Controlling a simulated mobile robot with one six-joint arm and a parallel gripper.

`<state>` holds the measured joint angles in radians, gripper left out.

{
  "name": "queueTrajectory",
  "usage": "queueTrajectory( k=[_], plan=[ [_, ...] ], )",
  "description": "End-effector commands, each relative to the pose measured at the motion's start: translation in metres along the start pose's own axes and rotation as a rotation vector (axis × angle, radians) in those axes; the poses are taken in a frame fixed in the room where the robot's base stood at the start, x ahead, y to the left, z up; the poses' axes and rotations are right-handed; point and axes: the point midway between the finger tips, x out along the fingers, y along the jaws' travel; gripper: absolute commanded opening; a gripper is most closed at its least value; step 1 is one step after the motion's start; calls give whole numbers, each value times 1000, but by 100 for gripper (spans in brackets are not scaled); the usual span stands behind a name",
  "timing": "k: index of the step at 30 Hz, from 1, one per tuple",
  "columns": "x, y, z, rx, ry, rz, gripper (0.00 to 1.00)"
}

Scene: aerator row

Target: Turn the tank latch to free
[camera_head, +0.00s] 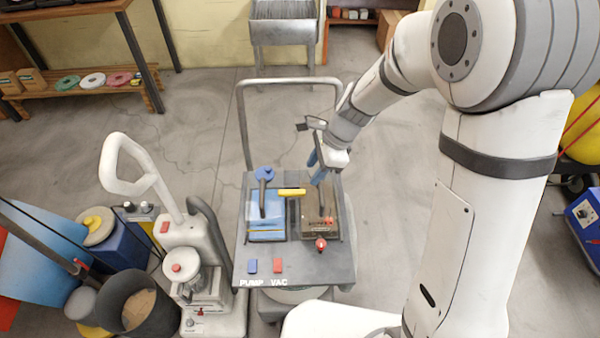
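A small cart top (300,274) carries a blue-fronted tank (267,222) at left and a brown tank (312,228) at right. A yellow bar handle (291,192) lies roughly crosswise at the upper edge between the two; it appears to be the tank latch, though no label on it is readable. My gripper (315,172) is over the back of the brown tank, to the right of and slightly behind the yellow handle. Its two blue fingers look apart, with nothing seen between them. Whether a finger touches the brown tank cannot be told.
A blue knob (264,174) tops a dark stem on the blue tank. A red knob (321,245) sits at the brown tank's front. Blue and red switches (278,265) are by the PUMP and VAC labels. A floor machine (184,255) stands left; a cart handle (288,82) rises behind.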

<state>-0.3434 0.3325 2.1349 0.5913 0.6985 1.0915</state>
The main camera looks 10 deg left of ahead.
Motion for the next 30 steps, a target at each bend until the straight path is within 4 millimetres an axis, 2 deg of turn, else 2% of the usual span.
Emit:
queueTrajectory(
  k=[6,10,21,30],
  plan=[
    [23,-10,10,125,-22,20,38],
    [37,-11,12,135,-24,23,38],
    [92,-9,12,132,-22,22,38],
    [102,-9,13,130,-22,20,38]
  ],
)
